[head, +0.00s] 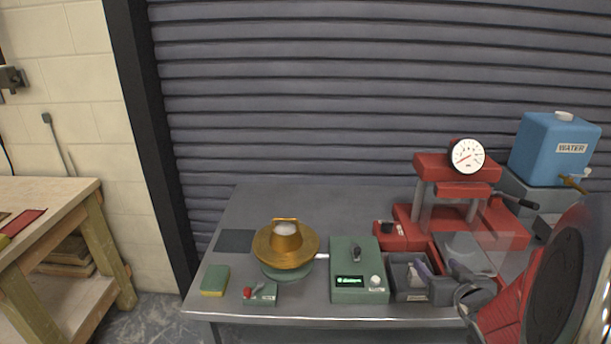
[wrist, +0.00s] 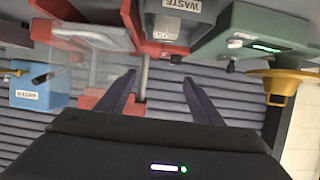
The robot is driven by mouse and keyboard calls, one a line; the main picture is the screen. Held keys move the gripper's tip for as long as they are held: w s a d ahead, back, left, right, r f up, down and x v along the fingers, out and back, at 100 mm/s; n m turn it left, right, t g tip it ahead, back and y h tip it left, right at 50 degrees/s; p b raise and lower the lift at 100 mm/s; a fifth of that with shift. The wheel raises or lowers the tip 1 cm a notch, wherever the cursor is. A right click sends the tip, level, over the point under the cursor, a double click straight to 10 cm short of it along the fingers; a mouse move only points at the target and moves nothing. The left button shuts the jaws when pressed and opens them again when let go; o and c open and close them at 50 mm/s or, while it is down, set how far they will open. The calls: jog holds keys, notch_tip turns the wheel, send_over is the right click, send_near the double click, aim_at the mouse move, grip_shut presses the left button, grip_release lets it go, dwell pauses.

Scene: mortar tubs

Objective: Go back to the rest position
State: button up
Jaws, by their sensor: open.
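My gripper (head: 441,268) is at the right front of the grey metal table (head: 335,205) in the head view, in front of the red press. In the wrist view, which is upside down, its two dark fingers (wrist: 160,92) are spread apart with nothing between them. My arm comes in from the right edge of the head view and hides part of the table's right end.
The wooden bench (head: 55,195) stands left.

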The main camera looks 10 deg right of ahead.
jog(key=s+d+f+m+g+h, duration=0.2)
jog(key=s+f+g, duration=0.5)
jog(key=s, duration=0.4)
jog(key=s+a+r+n+y, duration=0.1)
jog(key=a+r, duration=0.4)
jog(key=a, duration=0.5)
jog(key=s+a+r+n+y, duration=0.2)
jog(key=a+r, duration=0.3)
jog(key=a, duration=0.5)
jog(key=s+a+r+n+y, duration=0.1)
jog(key=a+r, duration=0.4)
jog(key=a, duration=0.5)
jog(key=shift+s+n+y, duration=0.4)
jog(key=shift+s+y, duration=0.05)
jog(key=shift+y, duration=0.25)
jog(key=shift+a, duration=0.1)
